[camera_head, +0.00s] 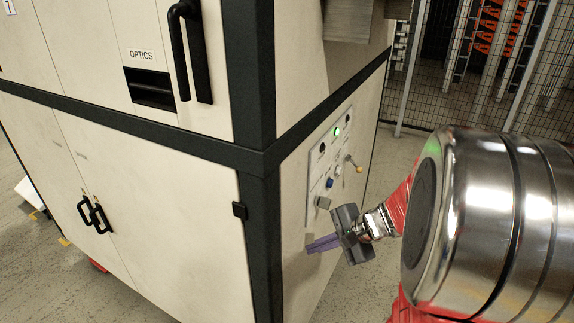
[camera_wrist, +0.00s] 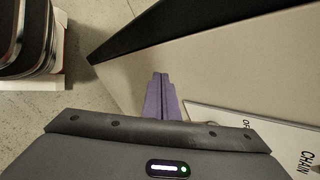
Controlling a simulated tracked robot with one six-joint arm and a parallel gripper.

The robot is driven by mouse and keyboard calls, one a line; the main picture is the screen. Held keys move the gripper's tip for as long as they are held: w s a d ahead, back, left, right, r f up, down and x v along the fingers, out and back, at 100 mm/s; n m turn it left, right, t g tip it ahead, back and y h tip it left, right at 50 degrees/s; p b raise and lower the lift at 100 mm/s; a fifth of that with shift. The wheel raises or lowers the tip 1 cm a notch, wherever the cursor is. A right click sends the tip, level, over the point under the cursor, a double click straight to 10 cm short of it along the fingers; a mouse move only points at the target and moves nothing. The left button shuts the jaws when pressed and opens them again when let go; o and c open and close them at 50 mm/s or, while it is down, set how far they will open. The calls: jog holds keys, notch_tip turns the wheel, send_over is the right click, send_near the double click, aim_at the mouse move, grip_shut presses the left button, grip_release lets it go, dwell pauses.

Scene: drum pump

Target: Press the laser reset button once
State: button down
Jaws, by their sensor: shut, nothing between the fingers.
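A light control plate (camera_head: 325,150) is on the right side face of the cream cabinet. It carries a lit green lamp (camera_head: 336,131), a blue button (camera_head: 330,183), a pale button (camera_head: 338,169) and a grey switch (camera_head: 323,203). The labels are too small in the head view to tell which is the laser reset button. My gripper (camera_head: 310,246) is shut and empty, its purple fingers pointing at the side face below the plate; I cannot tell if they touch it. In the wrist view the shut fingers (camera_wrist: 160,78) are left of the plate's edge (camera_wrist: 215,112), which reads "CHAIN".
A yellow-tipped lever (camera_head: 353,163) sticks out at the plate's right. The cabinet's dark corner post (camera_head: 262,230) is left of my gripper. A wire mesh fence (camera_head: 470,90) stands behind at the right. Bare floor (camera_head: 400,155) lies between fence and cabinet.

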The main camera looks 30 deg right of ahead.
aim_at(330, 183)
jog(key=w+d+r+m+t+h, duration=0.1)
jog(key=w+d+m+t+h, duration=0.2)
jog(key=d+m, duration=0.4)
jog(key=w+d+r+m+t+h, duration=0.1)
jog(key=w+d+m+t+h, duration=0.2)
jog(key=d+m, duration=0.4)
jog(key=w+d+t, duration=0.1)
jog(key=d, duration=0.8)
jog(key=shift+d+m+h, duration=0.3)
jog(key=shift+m+h, duration=0.1)
jog(key=shift+w+a, duration=0.1)
jog(key=shift+w, duration=0.1)
jog(key=w+a, duration=0.5)
jog(key=w, duration=0.2)
jog(key=shift+r, duration=0.1)
dwell(0.7)
jog(key=shift+w+a, duration=0.2)
jog(key=shift+a, duration=0.05)
